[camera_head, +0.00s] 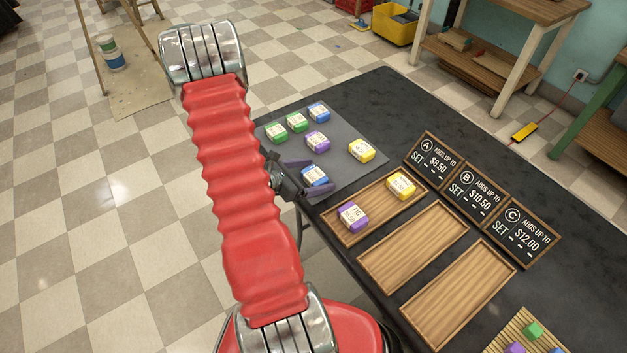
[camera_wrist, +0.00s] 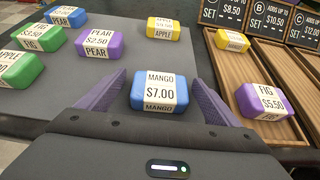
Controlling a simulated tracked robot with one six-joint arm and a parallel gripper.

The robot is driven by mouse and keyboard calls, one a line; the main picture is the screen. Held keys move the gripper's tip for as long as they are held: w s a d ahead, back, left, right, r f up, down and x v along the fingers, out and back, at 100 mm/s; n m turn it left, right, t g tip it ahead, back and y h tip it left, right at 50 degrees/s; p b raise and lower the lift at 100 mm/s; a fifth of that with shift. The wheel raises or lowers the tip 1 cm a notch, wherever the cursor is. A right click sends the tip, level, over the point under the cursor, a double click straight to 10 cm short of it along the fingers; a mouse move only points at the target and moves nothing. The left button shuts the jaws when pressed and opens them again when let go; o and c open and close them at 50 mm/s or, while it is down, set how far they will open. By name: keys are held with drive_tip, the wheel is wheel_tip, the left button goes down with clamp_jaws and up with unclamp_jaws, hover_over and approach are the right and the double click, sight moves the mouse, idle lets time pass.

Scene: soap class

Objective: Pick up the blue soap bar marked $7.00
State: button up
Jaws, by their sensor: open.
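The blue soap bar marked MANGO $7.00 (camera_wrist: 160,94) lies on the grey mat (camera_head: 345,178) near its front edge. It also shows in the head view (camera_head: 315,176). My gripper (camera_wrist: 157,95) is open, with one purple finger on each side of the bar. The bar sits between the fingers, and a gap shows on both sides near the tips. In the head view my gripper (camera_head: 306,170) reaches in from the left at the mat, and part of it is hidden behind my red arm.
A purple PEAR $2.50 bar (camera_wrist: 98,42), green bars (camera_head: 297,121), another blue bar (camera_head: 319,112) and a yellow APPLE bar (camera_head: 361,150) share the mat. The left tray (camera_head: 372,208) holds a yellow bar and a purple FIG $5.50 bar. Two other trays (camera_head: 415,245) are empty.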

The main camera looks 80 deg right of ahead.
idle(0.3)
drive_tip(key=c, duration=1.3)
